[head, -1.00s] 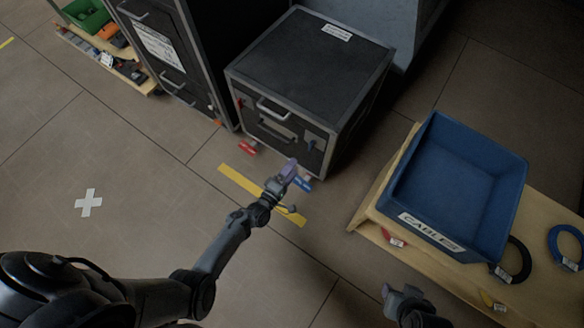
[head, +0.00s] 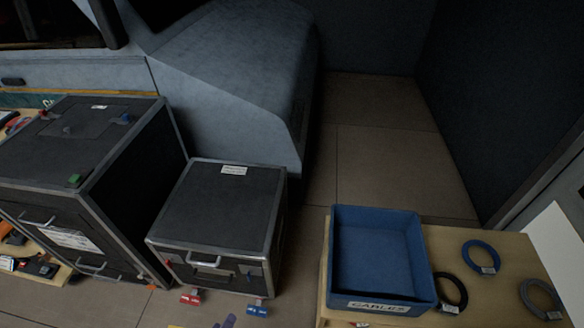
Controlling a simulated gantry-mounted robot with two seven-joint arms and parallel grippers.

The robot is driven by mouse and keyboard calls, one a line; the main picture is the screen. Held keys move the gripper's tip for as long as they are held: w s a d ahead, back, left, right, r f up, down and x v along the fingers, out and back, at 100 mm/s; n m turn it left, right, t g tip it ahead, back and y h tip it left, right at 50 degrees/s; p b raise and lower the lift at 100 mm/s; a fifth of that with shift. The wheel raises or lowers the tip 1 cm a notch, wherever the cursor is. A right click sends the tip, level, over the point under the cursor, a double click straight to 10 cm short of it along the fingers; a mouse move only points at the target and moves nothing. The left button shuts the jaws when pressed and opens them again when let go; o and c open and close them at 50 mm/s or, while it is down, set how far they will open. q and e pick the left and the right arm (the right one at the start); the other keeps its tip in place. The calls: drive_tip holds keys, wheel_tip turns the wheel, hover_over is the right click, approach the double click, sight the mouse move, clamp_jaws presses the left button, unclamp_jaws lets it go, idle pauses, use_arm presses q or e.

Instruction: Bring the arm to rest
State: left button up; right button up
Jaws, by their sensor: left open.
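The rest of the left arm is out of the frame. My right gripper is not in view.
A taller black case (head: 130,160) stands at the left, with small coloured items on top. A blue bin (head: 386,295) labelled CABLES sits on a wooden table (head: 455,245) at the right, beside several cable coils. A van (head: 225,75) is behind. Bare floor (head: 385,165) shows behind the table.

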use_arm(q)
drive_tip(key=s+d+r+m+g+y+p, duration=0.1)
drive_tip(key=s+r+m+g+p, duration=0.15)
drive_tip(key=r, duration=0.65)
drive_tip(key=s+d+r+m+g+y+p, duration=0.1)
drive_tip(key=s+r+m+g+y, duration=0.2)
drive_tip(key=r, duration=0.7)
drive_tip(key=s+a+r+m+g, duration=0.2)
drive_tip(key=s+m+g, duration=0.2)
drive_tip(key=s, duration=0.3)
wheel_tip(320, 180, up, 37)
drive_tip(key=p, duration=3.8)
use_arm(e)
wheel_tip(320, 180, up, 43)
use_arm(q)
wheel_tip(320, 180, down, 74)
drive_tip(key=b, duration=7.5)
drive_tip(key=shift+s+a+f, duration=0.2)
drive_tip(key=shift+f, duration=0.05)
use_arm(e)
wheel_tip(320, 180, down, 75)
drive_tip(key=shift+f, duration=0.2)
use_arm(q)
drive_tip(key=shift+m, duration=0.25)
